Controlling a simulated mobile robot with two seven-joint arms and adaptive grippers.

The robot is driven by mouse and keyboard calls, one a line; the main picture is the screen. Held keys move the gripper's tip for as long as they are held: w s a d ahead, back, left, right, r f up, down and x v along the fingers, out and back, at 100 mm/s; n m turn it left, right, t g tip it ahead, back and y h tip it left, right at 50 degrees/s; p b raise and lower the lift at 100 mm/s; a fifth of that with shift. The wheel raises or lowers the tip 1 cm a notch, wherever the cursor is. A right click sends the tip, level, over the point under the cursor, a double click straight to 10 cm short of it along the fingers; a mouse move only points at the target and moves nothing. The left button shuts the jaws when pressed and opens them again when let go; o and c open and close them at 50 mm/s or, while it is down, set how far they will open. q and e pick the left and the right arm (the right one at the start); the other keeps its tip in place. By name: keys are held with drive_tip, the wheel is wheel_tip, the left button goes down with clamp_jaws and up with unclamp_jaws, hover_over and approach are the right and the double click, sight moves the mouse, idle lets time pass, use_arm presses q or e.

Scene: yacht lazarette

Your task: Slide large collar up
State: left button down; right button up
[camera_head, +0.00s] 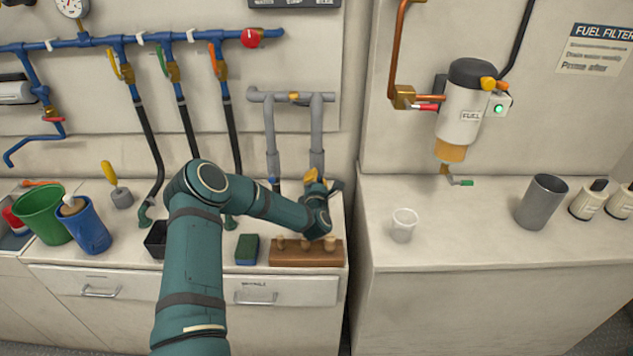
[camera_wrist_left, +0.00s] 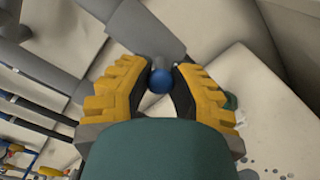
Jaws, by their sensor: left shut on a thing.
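Two grey vertical pipes hang from a grey crosspipe at the back of the left counter. Each has a thicker grey collar low down, one on the left pipe (camera_head: 273,163) and one on the right pipe (camera_head: 317,160). My left gripper (camera_head: 316,181) is at the lower end of the right collar and partly hides it. In the left wrist view, the yellow fingers (camera_wrist_left: 161,74) are shut on a round blue knob (camera_wrist_left: 161,82) at the end of a thick grey collar (camera_wrist_left: 148,32). My right gripper is not in view.
A wooden block with pegs (camera_head: 306,257) and a green-blue sponge (camera_head: 247,249) lie in front below my forearm. Black hoses (camera_head: 188,130) hang to the left. A white cup (camera_head: 403,225) stands on the right counter, across a gap.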

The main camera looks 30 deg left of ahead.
sight(316, 158)
use_arm(q)
wheel_tip(316, 158, up, 5)
drive_tip(key=shift+r, duration=0.1)
drive_tip(key=c, duration=0.8)
unclamp_jaws()
drive_tip(key=v, duration=1.2)
drive_tip(key=shift+s+d, duration=0.1)
